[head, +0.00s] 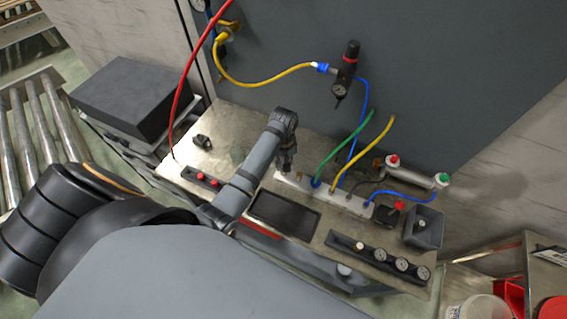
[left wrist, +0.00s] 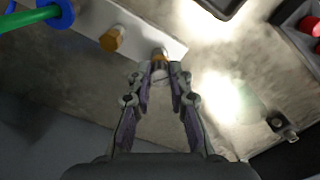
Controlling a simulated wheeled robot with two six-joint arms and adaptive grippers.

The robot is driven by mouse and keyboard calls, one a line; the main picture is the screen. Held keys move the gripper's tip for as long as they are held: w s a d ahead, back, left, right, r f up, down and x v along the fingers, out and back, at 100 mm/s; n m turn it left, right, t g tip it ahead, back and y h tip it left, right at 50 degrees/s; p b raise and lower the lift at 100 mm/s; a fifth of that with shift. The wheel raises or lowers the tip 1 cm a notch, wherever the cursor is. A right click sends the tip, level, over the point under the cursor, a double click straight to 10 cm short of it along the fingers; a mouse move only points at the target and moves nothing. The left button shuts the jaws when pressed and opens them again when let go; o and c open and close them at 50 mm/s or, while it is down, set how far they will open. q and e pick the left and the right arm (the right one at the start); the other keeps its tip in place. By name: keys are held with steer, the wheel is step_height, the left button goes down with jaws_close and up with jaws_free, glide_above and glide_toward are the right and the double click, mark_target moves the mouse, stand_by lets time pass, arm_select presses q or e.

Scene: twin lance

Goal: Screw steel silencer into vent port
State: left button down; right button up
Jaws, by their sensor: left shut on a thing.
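The vent port is on a pale manifold bar (head: 330,197), which also shows in the left wrist view (left wrist: 150,32). My left gripper (head: 287,168) is over the bar's left end in the head view. In the left wrist view my left gripper (left wrist: 160,80) is shut on a small steel silencer (left wrist: 160,73). A brass-coloured part (left wrist: 158,54) shows just beyond it, at the bar's end. Whether the silencer's thread is inside the port cannot be told. A second brass fitting (left wrist: 112,38) stands on the bar nearby. My right gripper is not in view.
Green (head: 345,145), yellow (head: 372,140) and blue hoses rise from the bar. A dark tray (head: 285,215) lies in front of it. A gauge panel (head: 380,262) and a grey bin (head: 423,228) stand at right. Red buttons (head: 207,180) sit at left.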

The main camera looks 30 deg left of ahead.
arm_select(q)
steer(key=c, duration=1.4)
jaws_free()
steer(key=n, duration=0.5)
steer(key=shift+n, duration=0.3)
steer(key=n, duration=1.9)
steer(key=shift+n, duration=0.3)
